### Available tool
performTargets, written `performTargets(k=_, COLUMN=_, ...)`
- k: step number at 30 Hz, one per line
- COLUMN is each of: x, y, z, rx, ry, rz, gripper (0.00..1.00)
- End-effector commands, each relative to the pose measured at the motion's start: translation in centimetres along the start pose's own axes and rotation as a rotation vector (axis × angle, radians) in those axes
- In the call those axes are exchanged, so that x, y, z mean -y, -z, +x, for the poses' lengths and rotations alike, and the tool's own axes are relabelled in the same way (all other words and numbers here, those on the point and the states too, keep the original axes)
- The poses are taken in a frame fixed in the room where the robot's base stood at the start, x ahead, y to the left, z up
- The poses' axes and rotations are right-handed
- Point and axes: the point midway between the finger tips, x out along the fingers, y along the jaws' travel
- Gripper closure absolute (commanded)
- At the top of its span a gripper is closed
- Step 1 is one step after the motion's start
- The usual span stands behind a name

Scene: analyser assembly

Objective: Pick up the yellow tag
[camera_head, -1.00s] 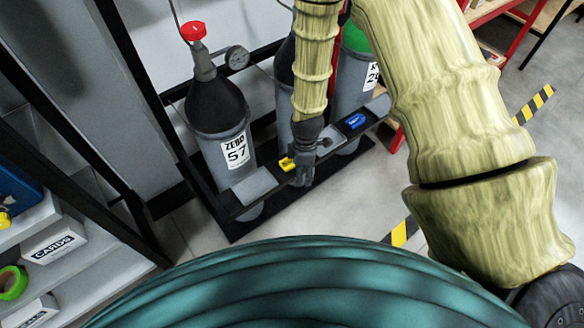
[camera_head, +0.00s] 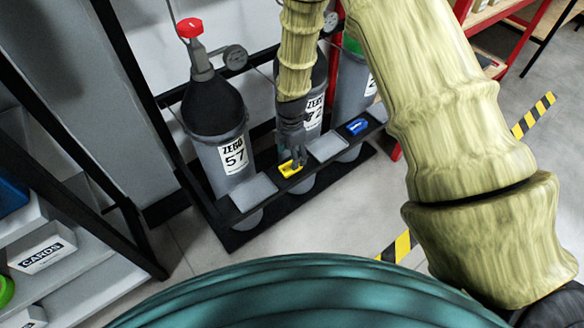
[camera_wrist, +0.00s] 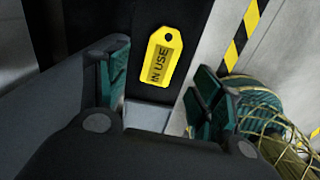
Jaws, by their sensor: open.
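The yellow tag (camera_head: 290,170) lies on the dark front rail of the gas cylinder rack, between two grey plates. In the wrist view the yellow tag (camera_wrist: 160,58) shows "IN USE" and a dark hole at its upper end. My gripper (camera_head: 294,160) points down at the tag in the head view and partly covers it. In the wrist view my gripper (camera_wrist: 158,82) is open, with one green-padded finger on each side of the tag. Nothing is between the fingers' pads that I can see held. Whether the fingertips touch the rail cannot be told.
A blue tag (camera_head: 357,126) lies farther right on the same rail. A shelf with a "CARDS" box (camera_head: 42,248) is at the lower left.

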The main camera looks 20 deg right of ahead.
Motion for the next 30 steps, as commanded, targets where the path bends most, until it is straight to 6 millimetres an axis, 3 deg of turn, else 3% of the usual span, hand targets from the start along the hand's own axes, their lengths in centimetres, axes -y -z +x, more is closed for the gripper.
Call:
performTargets(k=12, x=0.1, y=0.0, z=4.6, rx=0.001, ry=-0.001, rz=0.000, gripper=0.34)
performTargets(k=23, x=0.1, y=0.0, z=5.3, rx=0.001, ry=-0.001, rz=0.000, gripper=0.34)
performTargets(k=30, x=0.1, y=0.0, z=5.3, rx=0.001, ry=-0.001, rz=0.001, gripper=0.76)
